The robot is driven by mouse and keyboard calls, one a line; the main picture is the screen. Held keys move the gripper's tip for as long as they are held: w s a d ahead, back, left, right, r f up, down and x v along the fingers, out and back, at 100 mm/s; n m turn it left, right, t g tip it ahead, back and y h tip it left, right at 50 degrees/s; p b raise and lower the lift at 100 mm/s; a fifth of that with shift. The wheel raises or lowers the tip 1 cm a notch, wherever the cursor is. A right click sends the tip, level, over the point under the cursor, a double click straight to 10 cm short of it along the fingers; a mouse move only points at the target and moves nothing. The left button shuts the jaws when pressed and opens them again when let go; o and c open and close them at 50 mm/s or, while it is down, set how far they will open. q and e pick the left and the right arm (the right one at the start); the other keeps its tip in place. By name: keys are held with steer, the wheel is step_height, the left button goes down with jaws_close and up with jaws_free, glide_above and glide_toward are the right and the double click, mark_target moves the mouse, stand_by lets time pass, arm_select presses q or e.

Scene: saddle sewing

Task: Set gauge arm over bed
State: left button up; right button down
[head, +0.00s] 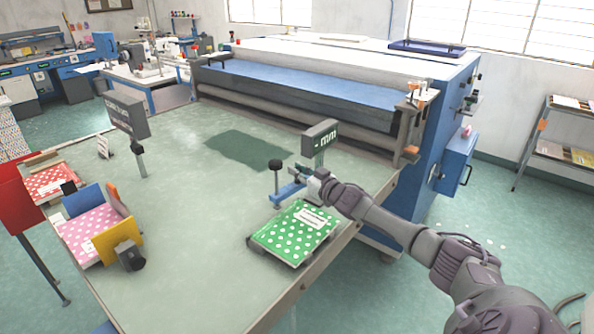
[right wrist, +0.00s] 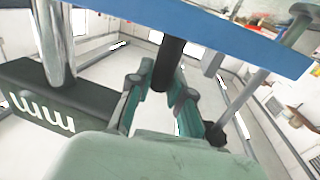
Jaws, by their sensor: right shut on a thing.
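The gauge stands near the table's right edge, with a blue arm (head: 287,191), a black round knob (head: 275,165) on a post and a grey display (head: 319,138) marked mm. My right gripper (head: 318,183) is at the right end of the blue arm. In the right wrist view the fingers (right wrist: 162,98) close around a black rod (right wrist: 171,60) below a blue bar (right wrist: 215,25); the display (right wrist: 50,100) is at left. A green dotted book (head: 295,232) lies on a dark flat base just in front of the gauge. My left gripper is out of view.
The green table (head: 190,250) is largely clear in the middle. A second display on a post (head: 127,115) stands at the back left. A pink dotted book (head: 92,228) sits among coloured blocks at left. A large blue machine (head: 300,90) stands behind the table.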

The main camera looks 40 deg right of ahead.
steer(key=shift+s+d, duration=0.15)
steer(key=shift+s, duration=0.3)
steer(key=c, duration=1.1)
jaws_free()
steer(key=shift+o, duration=0.2)
steer(key=s, duration=1.2)
steer(key=shift+d, duration=0.15)
